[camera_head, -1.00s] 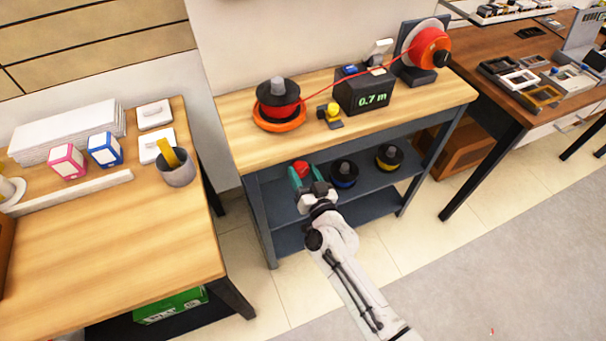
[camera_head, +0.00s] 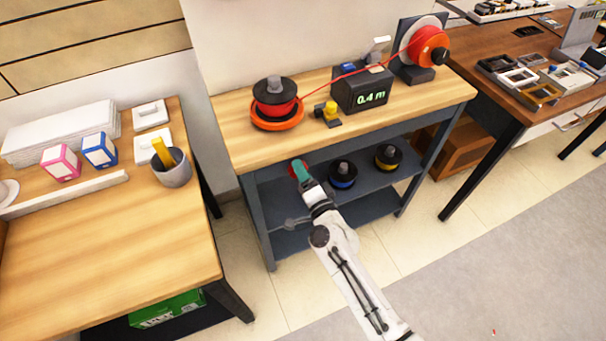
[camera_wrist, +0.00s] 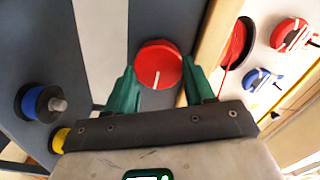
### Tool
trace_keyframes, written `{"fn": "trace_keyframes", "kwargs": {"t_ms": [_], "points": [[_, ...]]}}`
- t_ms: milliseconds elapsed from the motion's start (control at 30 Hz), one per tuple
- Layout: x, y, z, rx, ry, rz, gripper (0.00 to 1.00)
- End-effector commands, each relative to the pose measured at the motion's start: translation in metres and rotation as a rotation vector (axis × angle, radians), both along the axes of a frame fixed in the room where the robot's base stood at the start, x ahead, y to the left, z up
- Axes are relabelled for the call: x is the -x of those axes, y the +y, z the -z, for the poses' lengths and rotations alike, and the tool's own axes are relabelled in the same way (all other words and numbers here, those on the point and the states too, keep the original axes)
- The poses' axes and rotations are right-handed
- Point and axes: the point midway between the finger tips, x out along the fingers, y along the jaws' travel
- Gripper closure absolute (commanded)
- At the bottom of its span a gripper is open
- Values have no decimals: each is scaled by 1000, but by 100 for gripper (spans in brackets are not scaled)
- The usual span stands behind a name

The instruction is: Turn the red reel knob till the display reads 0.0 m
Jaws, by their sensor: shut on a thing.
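The red reel knob (camera_wrist: 157,66) sits on the front of the workbench and shows a white pointer line at its lower part in the wrist view. My gripper (camera_wrist: 155,84) has its green fingers on either side of the knob, shut on it. In the head view my gripper (camera_head: 298,170) hides most of the knob. The display (camera_head: 370,98) on the dark box reads 0.4 m. A red line runs from the red reel (camera_head: 274,102) on the left, over the box, to the orange-red spool (camera_head: 428,47) at the right.
A small yellow clamp-like piece (camera_head: 327,113) stands on the bench top (camera_head: 235,115). Blue (camera_head: 343,174) and yellow (camera_head: 388,157) reels sit on the shelf below, right of my gripper. Another table (camera_head: 110,240) with boxes and a grey cup (camera_head: 171,170) stands at the left.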

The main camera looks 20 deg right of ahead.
Motion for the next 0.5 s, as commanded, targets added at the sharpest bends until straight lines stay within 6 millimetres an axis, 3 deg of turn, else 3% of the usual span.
{"fn": "trace_keyframes", "kwargs": {"t_ms": [500], "points": [[1, 0, 5, -452, 2, 0, 77]]}}
